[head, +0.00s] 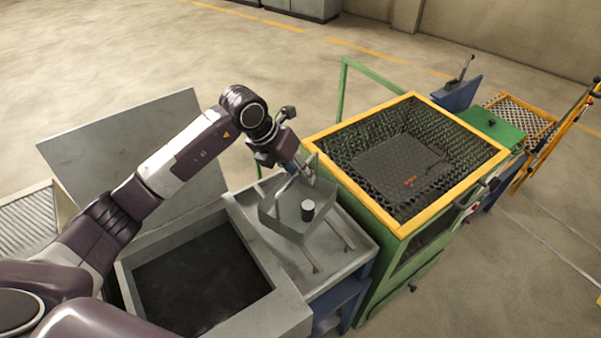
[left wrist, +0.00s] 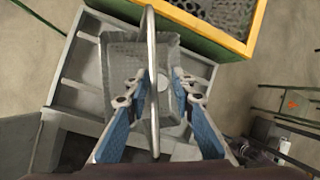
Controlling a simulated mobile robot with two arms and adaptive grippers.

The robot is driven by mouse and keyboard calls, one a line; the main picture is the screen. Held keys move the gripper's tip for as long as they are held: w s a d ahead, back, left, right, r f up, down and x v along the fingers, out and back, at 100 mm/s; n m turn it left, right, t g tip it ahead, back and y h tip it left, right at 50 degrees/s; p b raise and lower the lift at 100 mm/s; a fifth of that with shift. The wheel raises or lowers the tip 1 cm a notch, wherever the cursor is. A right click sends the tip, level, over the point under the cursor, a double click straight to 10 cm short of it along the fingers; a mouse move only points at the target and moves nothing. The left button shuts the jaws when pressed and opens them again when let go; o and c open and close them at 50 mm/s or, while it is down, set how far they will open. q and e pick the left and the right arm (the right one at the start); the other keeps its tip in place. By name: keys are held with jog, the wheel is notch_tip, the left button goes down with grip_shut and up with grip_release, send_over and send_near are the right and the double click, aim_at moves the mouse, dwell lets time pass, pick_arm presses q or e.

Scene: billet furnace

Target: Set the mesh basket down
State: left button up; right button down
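The grey mesh basket (head: 284,214) appears to rest upright on a grey railed table (head: 343,246) between an open bin and a green crate stand. My right gripper is not in view.
A grey open-topped bin (head: 290,318) with a raised lid (head: 120,150) stands left of the table. A yellow-rimmed mesh crate (head: 412,225) on a green frame stands close on the right. A blue panel with a lever (head: 458,90) is beyond it.

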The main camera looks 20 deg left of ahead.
pick_arm(q)
jog(key=b+v, duration=0.3)
jog(key=v, duration=0.9)
dwell(0.6)
dwell(0.5)
